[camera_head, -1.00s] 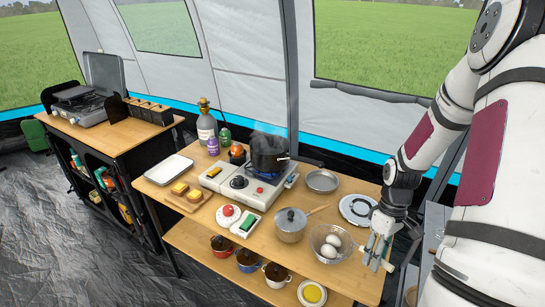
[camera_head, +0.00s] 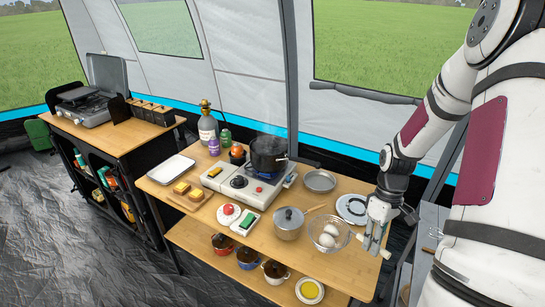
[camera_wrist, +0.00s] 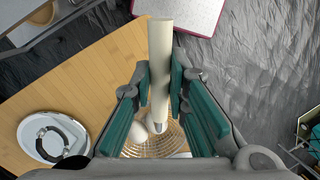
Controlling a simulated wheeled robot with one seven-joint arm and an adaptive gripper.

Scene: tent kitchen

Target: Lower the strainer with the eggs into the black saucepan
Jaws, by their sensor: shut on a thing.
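The wire strainer (camera_head: 345,239) is at the right front of the table, with white eggs (camera_head: 327,237) in its bowl. My gripper (camera_head: 375,242) is at the strainer's right, shut on its pale handle. In the wrist view the handle (camera_wrist: 160,65) runs between the green finger pads (camera_wrist: 160,95), and part of the mesh bowl (camera_wrist: 155,143) shows below. Whether the bowl is clear of the table is hard to tell. The black saucepan (camera_head: 266,158) stands steaming on the stove, up and left of the strainer. Its inside is mostly hidden.
The white stove (camera_head: 243,182) holds the saucepan. A lidded grey pot (camera_head: 289,224) stands close to the strainer's left. A shallow metal dish (camera_head: 320,180) and a white round plate (camera_head: 352,208) lie behind it. Bottles (camera_head: 208,128) stand behind the stove.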

